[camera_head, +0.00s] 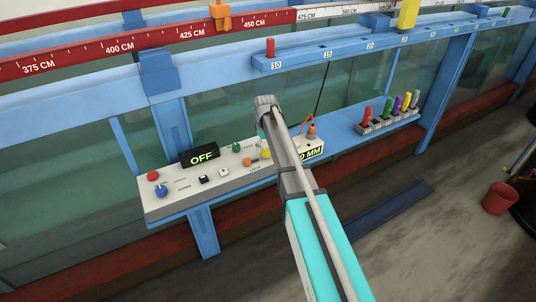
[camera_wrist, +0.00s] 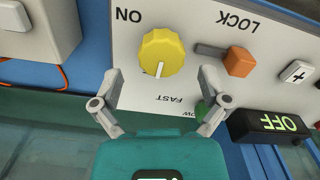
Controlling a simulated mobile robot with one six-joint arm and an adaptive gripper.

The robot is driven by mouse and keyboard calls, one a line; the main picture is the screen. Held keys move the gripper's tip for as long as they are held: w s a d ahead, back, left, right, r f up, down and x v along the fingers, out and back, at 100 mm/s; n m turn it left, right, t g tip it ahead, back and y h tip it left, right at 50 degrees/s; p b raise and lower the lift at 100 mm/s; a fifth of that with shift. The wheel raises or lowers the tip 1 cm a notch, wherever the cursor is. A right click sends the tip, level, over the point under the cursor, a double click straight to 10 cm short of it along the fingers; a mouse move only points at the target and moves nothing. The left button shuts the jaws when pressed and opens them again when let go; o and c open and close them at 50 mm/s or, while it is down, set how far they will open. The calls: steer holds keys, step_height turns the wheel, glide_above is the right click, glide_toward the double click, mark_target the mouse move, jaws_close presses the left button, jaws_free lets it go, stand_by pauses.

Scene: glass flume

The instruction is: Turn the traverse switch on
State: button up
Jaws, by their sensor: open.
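The pale control panel (camera_head: 180,199) is mounted on the blue flume frame. A ribbed yellow knob (camera_wrist: 160,52) lies ahead of my gripper (camera_wrist: 161,78) in the wrist view, between the fingertips in the picture. Its white pointer line points down in that view; the word ON is printed to its upper left. The yellow knob also shows in the head view (camera_head: 265,154), beside my arm. The gripper is open and empty; I cannot tell whether it touches the knob. A display (camera_head: 201,157) reads OFF. No traverse label is readable.
An orange lever (camera_wrist: 239,62) beside the word LOCK and a green knob (camera_wrist: 206,107) sit close to the right finger. A red button (camera_head: 153,176) and blue knob (camera_head: 161,190) are at the panel's left end. A rack (camera_head: 385,124) of coloured pieces stands right.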

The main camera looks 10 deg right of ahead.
steer(key=shift+f+b, duration=0.75)
steer(key=shift+f, duration=0.25)
